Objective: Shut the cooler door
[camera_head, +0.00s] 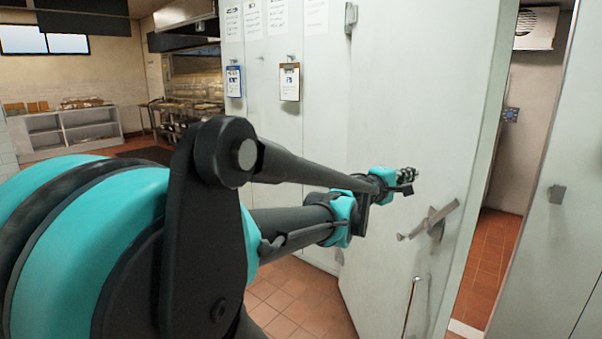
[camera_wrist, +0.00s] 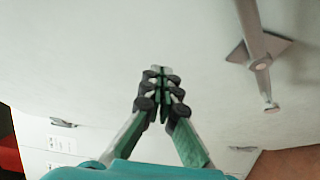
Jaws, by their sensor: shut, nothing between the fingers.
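The cooler door (camera_head: 385,110) is a tall pale panel standing partly open, with a gap at its right edge. Its metal lever handle (camera_head: 432,220) is on the door's outer face near that edge; it also shows at the upper right of the wrist view (camera_wrist: 258,50). My gripper (camera_head: 412,174) is at the door's outer face, above and left of the handle. In the wrist view my gripper (camera_wrist: 160,72) is shut and empty, with its tips at or very near the pale door surface. I cannot tell whether they touch it.
The doorway (camera_head: 490,250) shows a red tiled floor inside and a fan unit (camera_head: 536,28) high up. A pale wall panel (camera_head: 560,150) stands right of the opening. Clipboards (camera_head: 289,82) hang on the wall at left. A white shelf (camera_head: 70,133) is far left.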

